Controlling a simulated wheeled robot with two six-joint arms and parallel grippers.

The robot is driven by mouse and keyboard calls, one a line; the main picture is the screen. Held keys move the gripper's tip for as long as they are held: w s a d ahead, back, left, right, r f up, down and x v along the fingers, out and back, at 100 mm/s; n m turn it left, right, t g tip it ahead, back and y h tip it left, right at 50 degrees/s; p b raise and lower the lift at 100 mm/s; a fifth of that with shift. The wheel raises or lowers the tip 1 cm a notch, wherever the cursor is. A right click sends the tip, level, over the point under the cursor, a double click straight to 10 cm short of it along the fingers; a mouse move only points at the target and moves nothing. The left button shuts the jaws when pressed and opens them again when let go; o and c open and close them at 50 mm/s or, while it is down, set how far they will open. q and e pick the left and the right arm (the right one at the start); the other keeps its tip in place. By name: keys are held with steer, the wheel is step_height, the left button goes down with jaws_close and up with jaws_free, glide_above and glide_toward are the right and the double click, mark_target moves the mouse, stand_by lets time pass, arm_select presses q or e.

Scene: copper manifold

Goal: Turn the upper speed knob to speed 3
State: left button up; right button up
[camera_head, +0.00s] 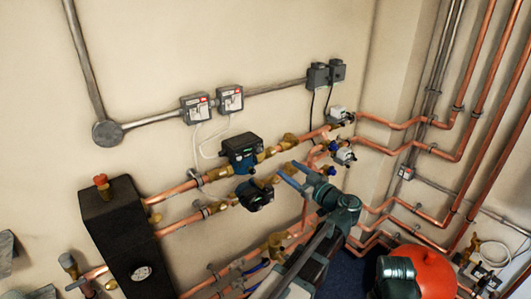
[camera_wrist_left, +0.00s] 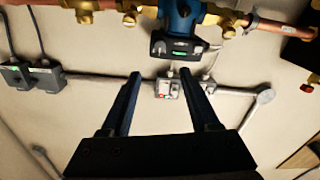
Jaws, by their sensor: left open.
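The upper pump (camera_head: 240,150) has a blue and black body and sits on the upper of two copper pipes on the wall. A pump with a dark face and a small green display (camera_wrist_left: 180,50), probably this upper one, shows in the left wrist view. The speed knob and its setting are too small to make out. The lower pump (camera_head: 257,194) sits just below. My left gripper (camera_head: 286,172) is to the right of both pumps in the head view. Its two fingers (camera_wrist_left: 160,73) are apart, with nothing between them. My right gripper is not in view.
Two grey switch boxes (camera_head: 212,104) are above the pumps, with a loose white cable (camera_head: 207,143) hanging down. A dark box (camera_head: 120,230) with a gauge stands to the left. Copper pipes and brass valves surround the pumps. A red vessel (camera_head: 428,268) is at lower right.

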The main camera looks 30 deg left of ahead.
mark_target(261, 150)
arm_select(q)
steer(key=x, duration=1.3)
steer(key=shift+a, duration=0.1)
jaws_close()
